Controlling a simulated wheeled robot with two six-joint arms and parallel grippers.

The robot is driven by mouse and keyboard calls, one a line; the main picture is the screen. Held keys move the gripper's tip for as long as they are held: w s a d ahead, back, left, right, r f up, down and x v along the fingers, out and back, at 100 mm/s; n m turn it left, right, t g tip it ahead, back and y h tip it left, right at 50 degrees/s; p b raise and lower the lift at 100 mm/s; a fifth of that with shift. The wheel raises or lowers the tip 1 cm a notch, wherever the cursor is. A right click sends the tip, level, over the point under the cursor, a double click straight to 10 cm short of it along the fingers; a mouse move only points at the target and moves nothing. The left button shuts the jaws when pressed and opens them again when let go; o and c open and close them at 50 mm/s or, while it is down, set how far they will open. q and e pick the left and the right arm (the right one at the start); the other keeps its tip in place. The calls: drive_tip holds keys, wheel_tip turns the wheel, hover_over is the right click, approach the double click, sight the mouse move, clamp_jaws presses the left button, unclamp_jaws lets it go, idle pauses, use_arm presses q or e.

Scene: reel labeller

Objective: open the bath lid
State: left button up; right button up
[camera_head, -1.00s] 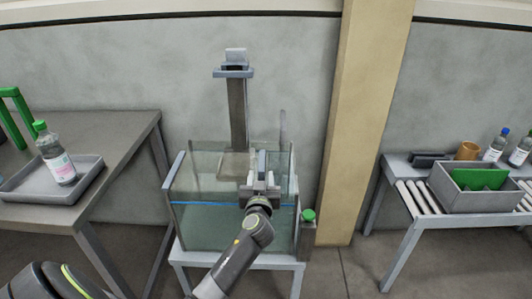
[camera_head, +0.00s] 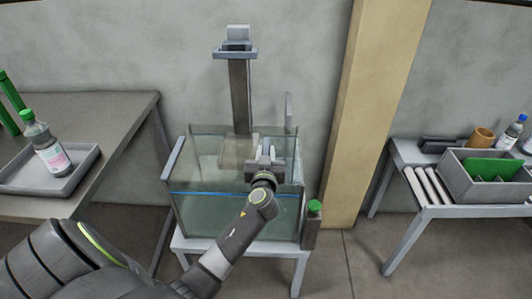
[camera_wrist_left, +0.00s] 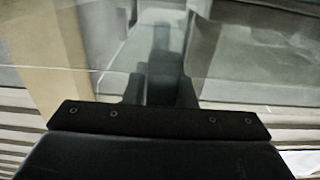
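The bath (camera_head: 225,215) is a clear glass tank with a blue line around it, on a pale stand. Glass panes show around its top; I cannot clearly make out the lid or how far it stands open. My left gripper (camera_head: 266,158) is over the right part of the bath's top, at a small pale upright piece. Whether the fingers grip that piece is too small to tell. In the left wrist view the dark gripper body fills the bottom, with clear glass beyond it. My right gripper is not in view.
A grey post with a bracket (camera_head: 238,90) rises behind the bath. A green-capped container (camera_head: 312,222) stands at its right. A left table holds a tray (camera_head: 80,180) with a bottle (camera_head: 46,145). A right stand holds a grey bin (camera_head: 480,192). A tan pillar (camera_head: 365,120) stands behind.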

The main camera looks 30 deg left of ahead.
use_arm(q)
clamp_jaws()
